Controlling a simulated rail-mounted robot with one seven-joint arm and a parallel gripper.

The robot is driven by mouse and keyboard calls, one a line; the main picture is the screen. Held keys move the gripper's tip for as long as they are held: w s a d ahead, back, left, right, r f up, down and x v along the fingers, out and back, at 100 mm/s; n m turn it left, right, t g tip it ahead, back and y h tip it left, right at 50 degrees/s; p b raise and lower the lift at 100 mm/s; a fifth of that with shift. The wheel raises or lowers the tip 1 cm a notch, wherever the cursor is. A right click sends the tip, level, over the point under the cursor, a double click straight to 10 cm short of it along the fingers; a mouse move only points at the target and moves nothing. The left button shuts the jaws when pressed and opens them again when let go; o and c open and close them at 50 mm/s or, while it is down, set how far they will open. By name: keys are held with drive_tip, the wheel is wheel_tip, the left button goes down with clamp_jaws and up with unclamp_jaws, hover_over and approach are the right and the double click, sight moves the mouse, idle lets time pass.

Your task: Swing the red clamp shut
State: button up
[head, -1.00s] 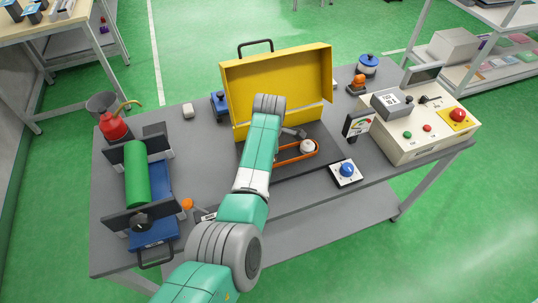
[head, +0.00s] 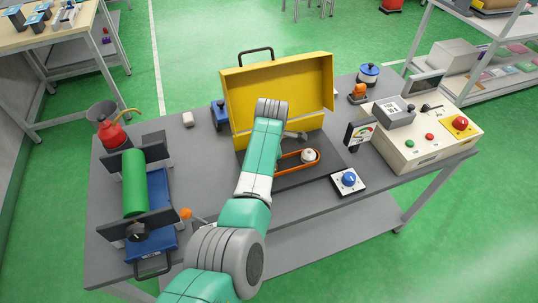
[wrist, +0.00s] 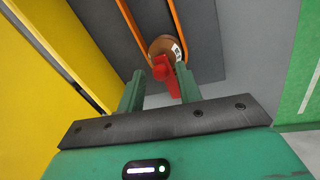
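The red clamp (wrist: 160,69) shows in the wrist view as a small red lever beyond my fingertips, beside a round brown part with a white label. My gripper (wrist: 160,84) has its two green fingers spread apart. The red piece lies in line with the gap between them, and part of it shows lower down near the right finger. I cannot tell whether either finger touches it. In the head view my own arm hides the gripper and the clamp, in front of the open yellow case (head: 242,100).
An orange loop-shaped rail (head: 292,168) with a white round knob (head: 310,156) lies on a dark plate. A gauge (head: 359,134), a blue dial box (head: 348,181) and a control panel (head: 425,148) stand to the right. A green roller (head: 135,185) is at the left.

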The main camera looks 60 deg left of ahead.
drive_tip(key=shift+o, duration=0.2)
wheel_tip(320, 180, up, 8)
drive_tip(key=d+p, duration=0.1)
drive_tip(key=p, duration=0.1)
drive_tip(key=shift+s+d+f+p, duration=0.2)
drive_tip(key=shift+s+p, duration=0.05)
drive_tip(key=shift+p, duration=0.1)
